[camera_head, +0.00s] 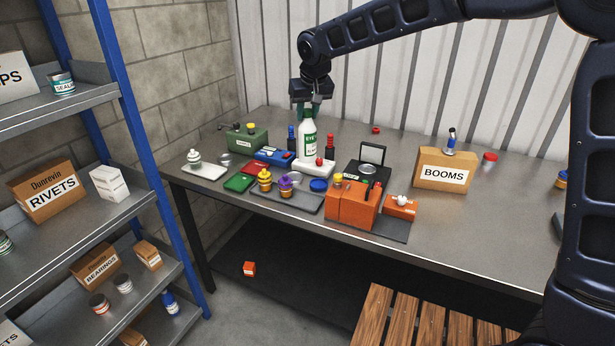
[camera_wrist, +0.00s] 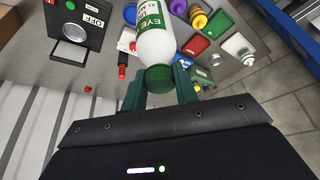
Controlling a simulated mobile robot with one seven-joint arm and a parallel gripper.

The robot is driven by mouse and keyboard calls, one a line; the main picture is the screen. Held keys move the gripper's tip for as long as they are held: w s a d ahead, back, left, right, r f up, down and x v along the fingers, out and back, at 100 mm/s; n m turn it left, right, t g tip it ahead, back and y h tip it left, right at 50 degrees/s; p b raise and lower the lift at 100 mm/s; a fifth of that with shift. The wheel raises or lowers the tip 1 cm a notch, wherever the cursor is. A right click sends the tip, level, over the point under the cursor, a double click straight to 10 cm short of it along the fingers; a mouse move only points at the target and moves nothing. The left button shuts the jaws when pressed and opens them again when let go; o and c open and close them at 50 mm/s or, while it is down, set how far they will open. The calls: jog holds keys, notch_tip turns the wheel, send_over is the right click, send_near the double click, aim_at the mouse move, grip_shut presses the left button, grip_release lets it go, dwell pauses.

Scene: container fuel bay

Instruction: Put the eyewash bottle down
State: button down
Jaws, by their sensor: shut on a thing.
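The eyewash bottle (camera_head: 308,138) is white with a green cap and an "EYE" label. It is upright over the back-middle of the grey workbench (camera_head: 460,225), at a white tray (camera_head: 318,171). I cannot tell whether its base touches the tray. My gripper (camera_head: 309,102) is above the bottle, shut on its cap end. In the wrist view the bottle (camera_wrist: 155,35) points away from my gripper (camera_wrist: 160,84), with a finger on each side of the green cap. The bottle's base is out of that view.
A red-topped item (camera_head: 319,161) sits on the tray in front of the bottle. Blue (camera_head: 291,138) and red (camera_head: 330,146) bottles flank it closely. A dark box (camera_head: 370,164), orange box (camera_head: 352,205) and BOOMS carton (camera_head: 444,171) stand right. The bench's right-front is clear.

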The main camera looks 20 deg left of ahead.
aim_at(307, 162)
notch_tip(307, 162, down, 17)
jog(key=shift+r, duration=0.1)
dwell(0.5)
jog(key=c, duration=1.1)
grip_release()
jog(key=v, duration=1.2)
